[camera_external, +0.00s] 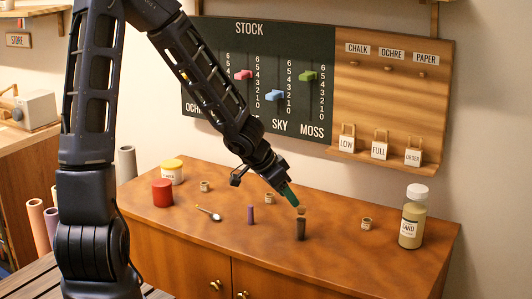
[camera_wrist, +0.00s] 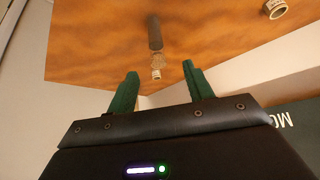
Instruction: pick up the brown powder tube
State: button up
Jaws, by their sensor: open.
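The brown powder tube (camera_external: 301,229) stands upright on the wooden cabinet top, dark brown below with a paler top. My gripper (camera_external: 291,196) is just above and slightly left of it, tilted down, with green fingers. In the wrist view a dark grey-brown tube (camera_wrist: 154,32) lies beyond the gap between the two green fingers of my gripper (camera_wrist: 158,82). The fingers are apart and nothing is between them. A small pale piece shows at the tube's near end; I cannot tell whether it belongs to the tube.
A purple tube (camera_external: 251,215) and a spoon (camera_external: 209,213) are to the left. Small jars (camera_external: 367,223) stand around, and a sand bottle (camera_external: 412,217) is at the right. A red jar (camera_external: 162,193) is at the left. The stock board (camera_external: 260,80) rises behind.

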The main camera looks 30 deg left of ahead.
aim_at(298, 211)
jog(key=shift+x, duration=0.9)
jog(key=shift+w+d+f, duration=0.2)
jog(key=shift+f, duration=0.2)
jog(key=shift+x, duration=1.35)
jog(key=shift+f, duration=0.15)
jog(key=shift+x, duration=2.5)
jog(key=shift+s+d, duration=0.1)
jog(key=c, duration=1.1)
